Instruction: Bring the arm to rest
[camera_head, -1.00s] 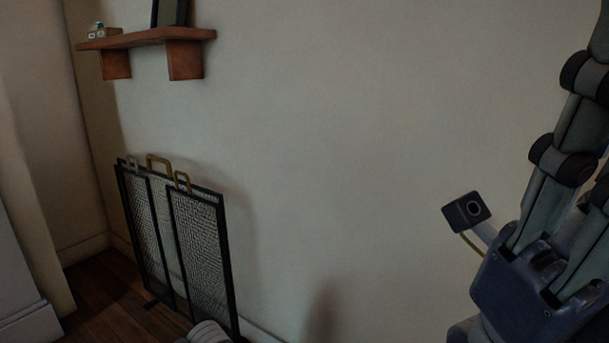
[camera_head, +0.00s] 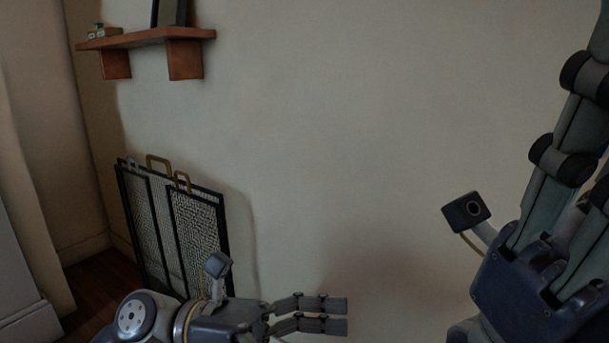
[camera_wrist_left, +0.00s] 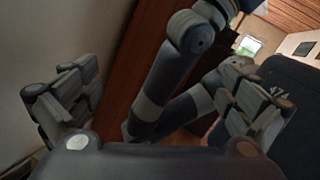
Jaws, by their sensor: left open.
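My left gripper (camera_head: 336,315) is low in the middle of the head view, its arm coming in from the bottom left. Its two grey fingers point right, one above the other, and hold nothing. My right gripper (camera_head: 568,160) stands large at the right edge of the head view, fingers pointing up. Its fingertips are cut off by the frame, so its opening is unclear.
A black mesh fire screen (camera_head: 195,235) with brass handles leans near the wall at left, behind my left arm. A wooden shelf (camera_head: 145,38) with small items is on the wall above. The pale wall (camera_head: 350,140) is bare between the grippers.

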